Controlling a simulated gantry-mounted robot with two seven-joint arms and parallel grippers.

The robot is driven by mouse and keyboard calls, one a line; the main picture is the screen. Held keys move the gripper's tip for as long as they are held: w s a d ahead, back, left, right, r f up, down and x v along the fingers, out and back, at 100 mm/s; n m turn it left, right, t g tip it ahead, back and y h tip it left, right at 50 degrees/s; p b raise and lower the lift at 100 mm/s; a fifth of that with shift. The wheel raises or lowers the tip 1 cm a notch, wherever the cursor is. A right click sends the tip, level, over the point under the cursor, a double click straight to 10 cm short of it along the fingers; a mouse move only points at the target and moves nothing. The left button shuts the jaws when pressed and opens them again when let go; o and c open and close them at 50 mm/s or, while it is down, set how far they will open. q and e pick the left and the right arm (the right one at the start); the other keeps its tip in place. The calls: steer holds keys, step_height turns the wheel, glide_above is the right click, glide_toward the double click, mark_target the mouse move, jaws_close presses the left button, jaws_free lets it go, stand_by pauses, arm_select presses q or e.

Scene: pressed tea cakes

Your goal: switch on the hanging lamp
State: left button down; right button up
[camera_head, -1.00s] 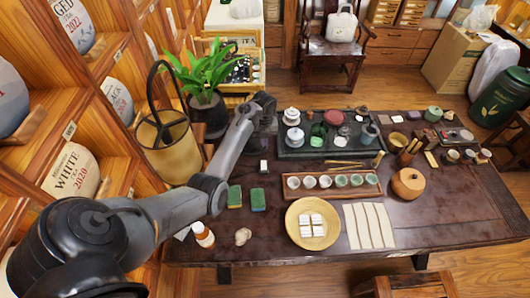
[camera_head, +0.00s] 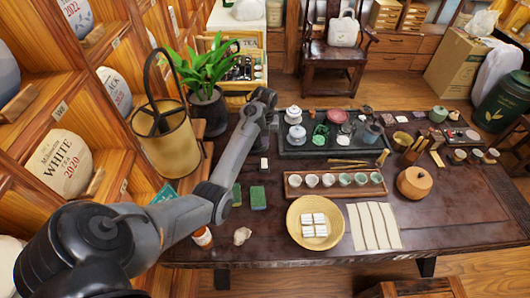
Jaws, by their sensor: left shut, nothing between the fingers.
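The hanging lamp (camera_head: 168,150) is a tan, drum-like shade with a tall dark hoop, at the left in front of the shelves. I see no clear glow from it, and I cannot make out a switch on it. My left arm comes in from the lower left and passes in front of the table's left part. My left gripper (camera_head: 268,112) is at its far end, right of the lamp and well apart from it, near the dark tea tray. It is small and dark here, shut and empty. My right gripper is not in view.
A potted plant (camera_head: 207,75) stands right behind the lamp. The dark table (camera_head: 460,205) holds a tea tray (camera_head: 292,146), a row of cups (camera_head: 377,188), a round yellow dish (camera_head: 297,232) and a wooden pot (camera_head: 415,183).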

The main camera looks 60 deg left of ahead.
mark_target(265, 166)
arm_select(q)
step_height(265, 166, down, 14)
steer(key=shift+d+r+b, duration=0.1)
steer(key=shift+r+b, duration=0.1)
steer(key=shift+b, duration=0.9)
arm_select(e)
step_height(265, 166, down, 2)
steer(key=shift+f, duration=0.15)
